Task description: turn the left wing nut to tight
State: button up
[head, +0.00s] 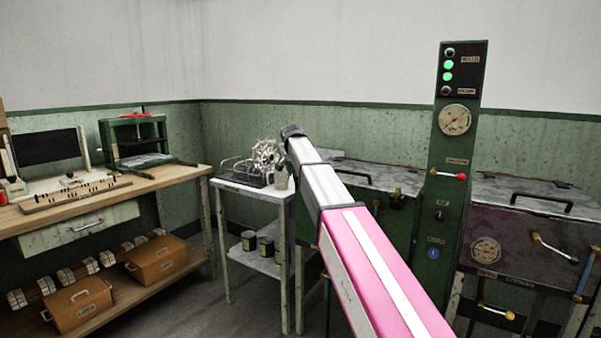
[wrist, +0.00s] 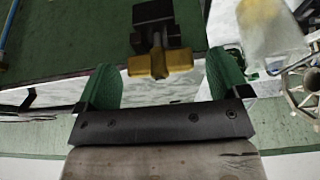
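A brass-yellow wing nut (wrist: 160,63) shows in the wrist view on a dark threaded clamp, its wings lying crosswise in the picture. My gripper (wrist: 164,76) has two green fingers spread wide, one to each side of the wing nut. A gap shows on both sides, and I see no contact; the depth between fingertips and nut is hard to tell. In the head view my arm hides my gripper and part of the left basin (head: 375,170). A small brass fitting (head: 397,193) shows on that basin's front right; I cannot tell whether it is a wing nut.
A small stand (head: 250,188) with a white reel (head: 266,156) is left of the basin; a spoked wheel also shows at the wrist view's right edge (wrist: 302,88). A green control column (head: 457,150) separates the left basin from the right one (head: 525,232). A workbench (head: 110,190) stands far left.

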jog(key=v, duration=1)
jog(key=shift+r, duration=0.4)
jog(key=s+d+f+n+g, duration=0.1)
jog(key=s+d+f, duration=0.25)
jog(key=f, duration=0.65)
jog(key=s+d+f+n+y, duration=0.1)
jog(key=s+d+f+n, duration=0.3)
jog(key=f, duration=0.6)
jog(key=s+d+f+m+g, duration=0.15)
jog(key=s+f, duration=0.35)
jog(key=f, duration=0.5)
jog(key=s+d+f+n, duration=0.1)
jog(key=s+d+f, duration=0.3)
jog(key=s+f, duration=0.6)
jog(key=s+d+f+n+g+y, duration=0.1)
jog(key=s+d+f, duration=0.3)
jog(key=s+f, duration=0.6)
jog(key=s+n, duration=0.1)
jog(key=s, duration=0.2)
jog(key=shift+f+y, duration=0.2)
jog(key=shift+y, duration=0.1)
jog(key=shift+w+n, duration=0.15)
jog(key=shift+n, duration=0.1)
